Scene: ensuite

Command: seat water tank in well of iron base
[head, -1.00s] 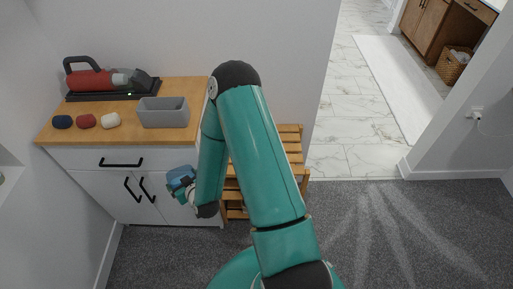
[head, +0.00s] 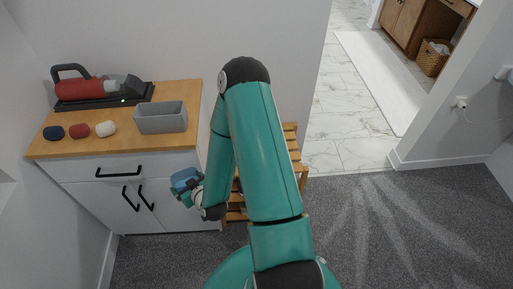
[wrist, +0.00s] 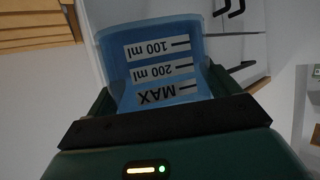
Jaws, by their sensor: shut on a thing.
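The water tank (head: 184,177) is a small translucent blue container.
The wooden worktop (head: 130,146) also holds a grey open bin (head: 161,124) and dark blue, red and white lumps in a row at its front left. A slatted wooden rack (head: 291,150) stands right of the cabinet, partly behind my arm. Carpet on the right is clear.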

